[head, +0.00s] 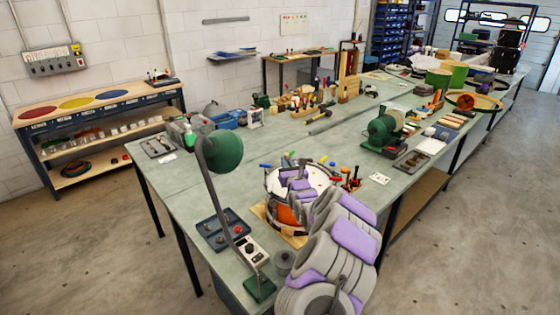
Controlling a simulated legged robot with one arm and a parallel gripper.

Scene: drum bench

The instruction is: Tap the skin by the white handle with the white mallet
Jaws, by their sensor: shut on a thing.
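A drum with a white skin (316,177) and an orange body (284,215) stands on a wooden board (262,212) on the bench. Small coloured handles, among them blue (265,165), green (294,161) and red (333,185) ones, show around its far and right sides. I cannot make out which is white. My purple and grey gripper (290,175) is over the drum and covers part of the skin. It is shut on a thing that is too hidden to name. I cannot tell whether that touches the skin.
A green lamp (222,152) rises at the left of the drum, beside a dark tray (223,229) and a control box (252,250). A green grinder (385,131) stands behind to the right. Tools crowd the far bench. The bench top (190,185) left of the lamp is clear.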

